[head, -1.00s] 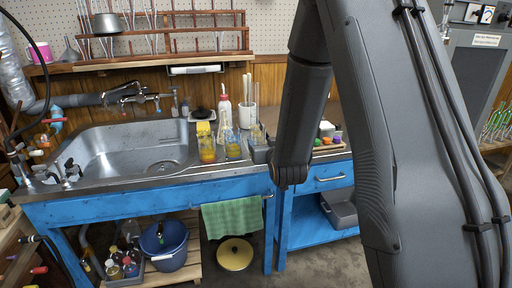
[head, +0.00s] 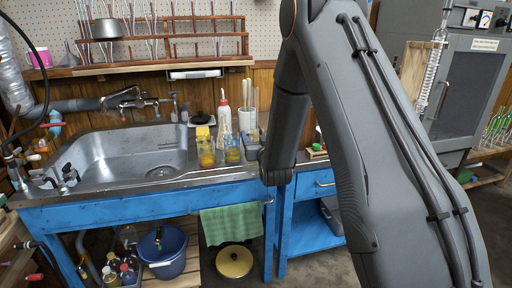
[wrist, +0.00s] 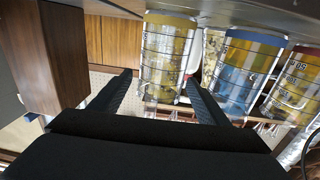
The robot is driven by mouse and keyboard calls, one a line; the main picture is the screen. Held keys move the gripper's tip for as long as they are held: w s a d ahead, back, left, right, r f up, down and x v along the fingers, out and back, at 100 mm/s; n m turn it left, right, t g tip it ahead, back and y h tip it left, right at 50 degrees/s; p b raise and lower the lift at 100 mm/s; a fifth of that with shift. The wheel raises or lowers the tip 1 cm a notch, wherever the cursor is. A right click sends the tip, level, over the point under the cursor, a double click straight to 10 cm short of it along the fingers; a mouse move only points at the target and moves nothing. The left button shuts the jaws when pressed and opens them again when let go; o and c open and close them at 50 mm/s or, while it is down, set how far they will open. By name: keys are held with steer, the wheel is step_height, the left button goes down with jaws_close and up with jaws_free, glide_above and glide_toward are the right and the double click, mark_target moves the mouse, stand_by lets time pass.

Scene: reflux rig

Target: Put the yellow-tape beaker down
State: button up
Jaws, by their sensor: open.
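In the wrist view, the yellow-tape beaker (wrist: 165,55) appears between the two fingers of my gripper (wrist: 160,95). The view looks turned over. The fingers stand apart, one on each side of the beaker, and I see gaps rather than a clear grip. A blue-tape beaker (wrist: 245,72) is close beside it, and another beaker (wrist: 298,85) stands beyond at the right. In the head view, my arm hides the gripper. Beakers with yellow contents (head: 206,152) stand on the counter by the sink; I cannot tell there which one has yellow tape.
The steel sink (head: 130,155) is left of the beakers. A red-capped bottle (head: 224,118) and a white container (head: 247,118) stand behind them. In the wrist view, a wooden block or post (wrist: 45,55) is close on the left. A grey cabinet (head: 455,90) stands at the right.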

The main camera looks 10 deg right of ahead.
steer(key=shift+w, duration=0.1)
steer(key=shift+c, duration=0.3)
steer(key=c, duration=1.2)
step_height(320, 180, up, 9)
steer(key=s+a+f+y+p, duration=0.1)
steer(key=s+a+f+p, duration=0.1)
steer(key=s+p, duration=1.15)
steer(key=shift+n, duration=0.3)
steer(key=s+f, duration=0.3)
steer(key=f, duration=0.2)
steer(key=s+f, duration=0.3)
steer(key=f, duration=0.2)
steer(key=s+f+b, duration=0.1)
steer(key=s+f, duration=0.2)
steer(key=f, duration=0.2)
steer(key=shift+s+f, duration=0.2)
steer(key=shift+f, duration=0.1)
